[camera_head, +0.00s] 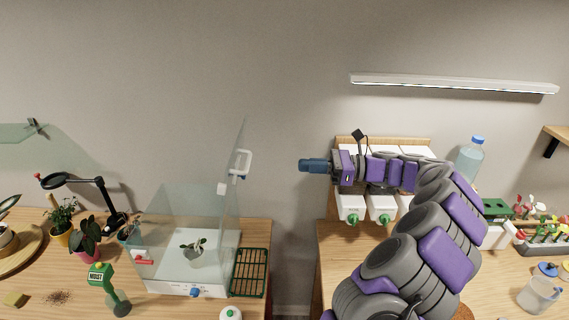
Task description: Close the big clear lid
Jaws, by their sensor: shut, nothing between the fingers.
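The big clear lid (240,150) stands raised, nearly upright, at the right side of a clear-walled box (165,215) on the left table. A white handle (243,164) is on the lid. The box has a white base, and a small potted plant (193,248) stands inside it. My gripper (302,166) is to the right of the lid handle in the picture, pointing left. It is shut and empty, apart from the handle. My arm reaches in from the lower right.
A green rack (249,272) lies right of the box. A moisture meter (102,275), a magnifier lamp (70,181) and potted plants (84,235) stand to its left. A gap separates the two tables. White drawers (352,207) are behind my arm, with a bottle (468,160) nearby.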

